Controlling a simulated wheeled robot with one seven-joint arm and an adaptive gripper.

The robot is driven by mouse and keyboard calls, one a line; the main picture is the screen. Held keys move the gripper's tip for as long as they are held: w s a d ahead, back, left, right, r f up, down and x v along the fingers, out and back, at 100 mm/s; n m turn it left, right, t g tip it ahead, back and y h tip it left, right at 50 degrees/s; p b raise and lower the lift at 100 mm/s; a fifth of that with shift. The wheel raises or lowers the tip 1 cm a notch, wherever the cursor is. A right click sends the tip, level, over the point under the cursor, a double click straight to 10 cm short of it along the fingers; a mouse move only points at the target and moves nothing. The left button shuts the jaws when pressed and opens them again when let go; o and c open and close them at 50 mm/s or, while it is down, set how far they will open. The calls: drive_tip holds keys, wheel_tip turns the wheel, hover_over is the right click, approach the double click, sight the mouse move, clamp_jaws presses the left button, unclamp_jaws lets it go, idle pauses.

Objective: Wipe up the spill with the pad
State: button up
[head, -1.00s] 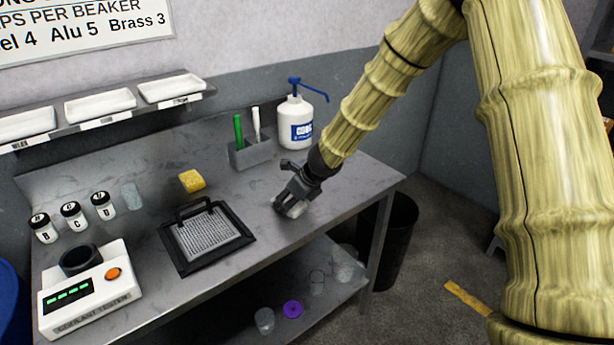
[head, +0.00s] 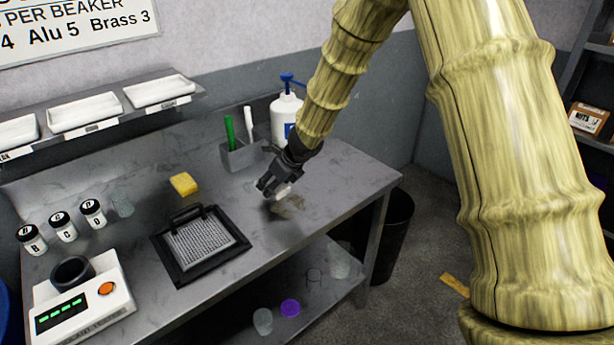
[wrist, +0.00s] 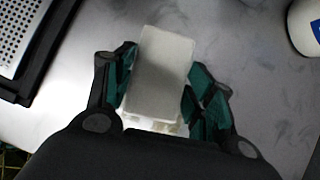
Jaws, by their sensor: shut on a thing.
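My gripper (head: 274,189) is shut on a white block-shaped pad (wrist: 160,72), with green-lined fingers on both sides of it in the wrist view. In the head view only a small pale part of the pad (head: 284,190) shows under the fingers. I cannot tell whether the pad touches the bench. The spill is not clear in the wrist view.
A black-framed mesh tray (head: 240,247) with a handle lies left of my gripper. A yellow sponge (head: 184,184), a pen holder (head: 240,156) and a pump bottle (head: 284,110) stand behind. The bench (head: 345,185) is clear to the right.

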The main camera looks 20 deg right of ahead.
drive_tip(key=shift+w+a+r+p, duration=0.15)
drive_tip(key=shift+r+p, duration=0.15)
drive_tip(key=shift+r, duration=0.15)
drive_tip(key=shift+w+a+r+p, duration=0.1)
drive_tip(key=shift+r+p, duration=0.15)
drive_tip(key=shift+r, duration=0.15)
drive_tip(key=shift+s+d+r+p, duration=0.1)
drive_tip(key=shift+d+r+p, duration=0.05)
drive_tip(key=shift+r+p, duration=0.35)
drive_tip(key=shift+s+d+r+p, duration=0.1)
drive_tip(key=shift+r+p, duration=0.25)
drive_tip(key=shift+r, duration=0.25)
drive_tip(key=shift+w+a+r, duration=0.1)
drive_tip(key=shift+a+r, duration=0.05)
drive_tip(key=shift+r, duration=0.1)
drive_tip(key=shift+f, duration=0.1)
